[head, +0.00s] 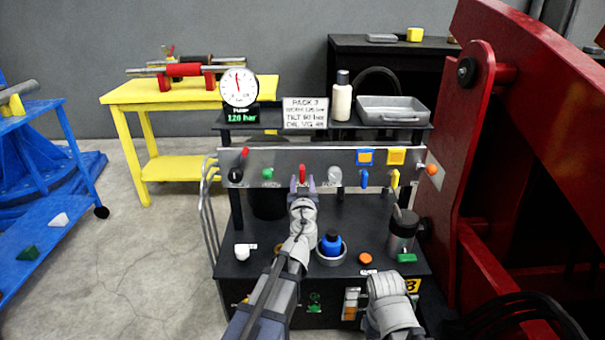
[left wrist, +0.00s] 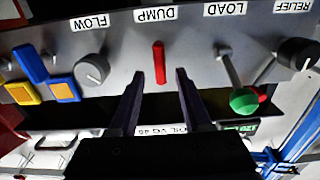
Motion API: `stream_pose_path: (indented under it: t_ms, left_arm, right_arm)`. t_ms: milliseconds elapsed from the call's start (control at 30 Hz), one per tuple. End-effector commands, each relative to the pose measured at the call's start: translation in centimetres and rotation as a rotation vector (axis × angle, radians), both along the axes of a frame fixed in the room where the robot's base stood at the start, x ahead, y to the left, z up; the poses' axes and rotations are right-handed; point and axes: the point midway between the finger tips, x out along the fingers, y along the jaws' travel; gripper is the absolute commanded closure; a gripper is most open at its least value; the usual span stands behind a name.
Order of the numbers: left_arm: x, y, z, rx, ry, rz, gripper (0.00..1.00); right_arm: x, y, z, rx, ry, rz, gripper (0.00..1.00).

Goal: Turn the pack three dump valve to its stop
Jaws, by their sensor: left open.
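The dump valve's red handle (head: 302,172) is on the grey panel of the pack's bench. In the left wrist view, which is upside down, the red handle (left wrist: 159,63) stands lengthwise under the DUMP label (left wrist: 154,15). My left gripper (head: 302,183) is open in front of it. In the left wrist view my left gripper's dark fingers (left wrist: 160,78) point at the panel, with the handle lined up with the gap between them. I cannot tell whether they touch it. My right gripper (head: 392,292) is low at the bench's front right; its fingers are not clear.
The flow knob (left wrist: 92,70) and green-tipped load lever (left wrist: 244,98) flank the handle. A gauge (head: 239,87) reading 120 bar, a pack 3 sign (head: 305,113), a bottle (head: 341,98) and a tray (head: 393,109) stand on the shelf above. A red structure (head: 540,130) rises at right.

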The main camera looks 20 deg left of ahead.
Motion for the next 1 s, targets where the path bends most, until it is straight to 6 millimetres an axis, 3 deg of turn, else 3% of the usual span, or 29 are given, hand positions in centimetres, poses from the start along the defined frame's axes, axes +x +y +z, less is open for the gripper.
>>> stream_pose_path:
  t_ms: [33,233,600,1000]
  left_arm:
    - [1.2,0.3,0.0,0.0,0.0,0.001,0.51]
    - [4.0,1.1,0.0,0.0,0.0,0.001,0.51]
    - [4.7,1.3,0.0,0.0,0.0,0.0,0.52]
    - [4.7,1.3,0.0,0.0,0.0,0.0,0.97]
  right_arm:
    - [0.0,0.0,0.0,0.0,0.0,0.0,1.0]
    - [0.0,0.0,0.0,0.0,0.0,0.0,1.0]
    - [0.0,0.0,0.0,0.0,0.0,0.0,1.0]
    - [0.0,0.0,0.0,0.0,0.0,0.0,1.0]
